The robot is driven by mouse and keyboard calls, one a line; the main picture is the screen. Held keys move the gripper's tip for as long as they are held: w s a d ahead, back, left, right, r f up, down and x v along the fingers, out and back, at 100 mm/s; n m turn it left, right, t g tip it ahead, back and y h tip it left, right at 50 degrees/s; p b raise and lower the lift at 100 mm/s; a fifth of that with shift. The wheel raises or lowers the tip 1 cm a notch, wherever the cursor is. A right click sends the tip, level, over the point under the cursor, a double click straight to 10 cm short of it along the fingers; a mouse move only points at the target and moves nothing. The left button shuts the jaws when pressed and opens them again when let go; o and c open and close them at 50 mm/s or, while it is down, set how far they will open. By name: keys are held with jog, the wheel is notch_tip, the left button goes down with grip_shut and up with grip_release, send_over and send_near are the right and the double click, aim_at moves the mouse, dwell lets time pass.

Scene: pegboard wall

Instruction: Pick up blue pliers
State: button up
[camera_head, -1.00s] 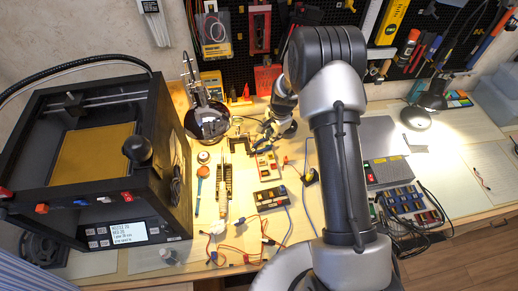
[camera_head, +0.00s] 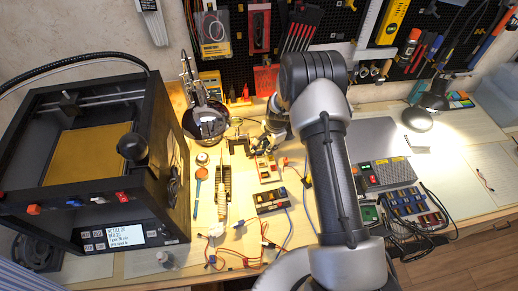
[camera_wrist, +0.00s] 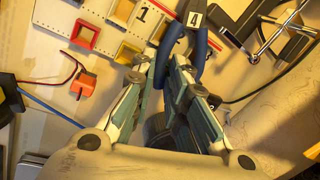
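The blue pliers (camera_wrist: 165,52) show in the wrist view at the top centre, with two blue handles spread apart and their far end cut off by the top edge. My gripper (camera_wrist: 166,72) is open, its two fingers apart. One blue handle reaches down between the fingertips, and the other lies just right of the right fingertip. I cannot tell whether either finger touches a handle. In the head view my gripper (camera_head: 262,142) is low over the middle of the bench, and the pliers are hard to make out there.
A white board with red and yellow sockets (camera_wrist: 85,35) lies left of the fingers, near a small orange connector (camera_wrist: 84,84). A black clamp-like tool (camera_wrist: 275,35) is at the upper right. A black 3D printer (camera_head: 150,180) stands left, and a control box (camera_head: 385,172) right.

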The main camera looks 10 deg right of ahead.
grip_shut()
jog(key=shift+r, duration=0.15)
notch_tip(320, 180, up, 20)
jog(key=p, duration=0.4)
dwell(0.9)
